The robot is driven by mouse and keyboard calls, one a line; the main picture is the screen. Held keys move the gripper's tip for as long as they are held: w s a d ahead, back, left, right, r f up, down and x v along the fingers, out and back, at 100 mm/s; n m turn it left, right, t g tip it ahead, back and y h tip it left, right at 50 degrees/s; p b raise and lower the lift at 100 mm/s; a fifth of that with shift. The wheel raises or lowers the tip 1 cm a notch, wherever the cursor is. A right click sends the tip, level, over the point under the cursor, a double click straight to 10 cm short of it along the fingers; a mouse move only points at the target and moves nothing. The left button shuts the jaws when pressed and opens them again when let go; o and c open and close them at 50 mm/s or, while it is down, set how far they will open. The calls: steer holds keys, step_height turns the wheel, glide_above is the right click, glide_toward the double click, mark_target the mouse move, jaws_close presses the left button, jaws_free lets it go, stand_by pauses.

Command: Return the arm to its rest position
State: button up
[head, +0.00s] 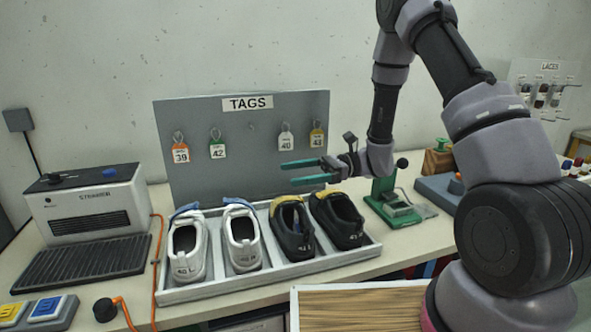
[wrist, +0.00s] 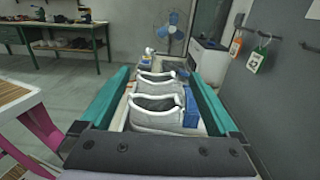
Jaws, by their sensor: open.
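My gripper (head: 306,172) is in the middle of the head view, in front of the grey tags board (head: 232,183) and above the right part of the shoe tray (head: 362,255). Its green fingers are apart, point left and hold nothing. In the wrist view the two fingers of my gripper (wrist: 158,92) frame the white shoes (wrist: 158,117) lying beyond. My arm reaches in from the right and bends down to the gripper. The tray holds two white shoes (head: 241,236) at left and two black shoes (head: 337,219) at right.
Tags hang on the board, an orange one (head: 180,153) among them. A steamer (head: 88,203) stands at the left. A green device (head: 392,205) stands close to the right of my gripper. A laces board (head: 545,88) hangs at the far right.

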steer(key=s+d+r+n+t+h, duration=0.5)
steer(key=s+d+r+t+h, duration=0.1)
steer(key=d+r, duration=0.5)
steer(key=s+d+r+n+t+h, duration=0.5)
steer(key=d+r+h, duration=0.4)
steer(key=d+r, duration=0.2)
steer(key=shift+s+d+r+t, duration=0.35)
steer(key=shift+s+r+t, duration=0.25)
steer(key=shift+r, duration=0.25)
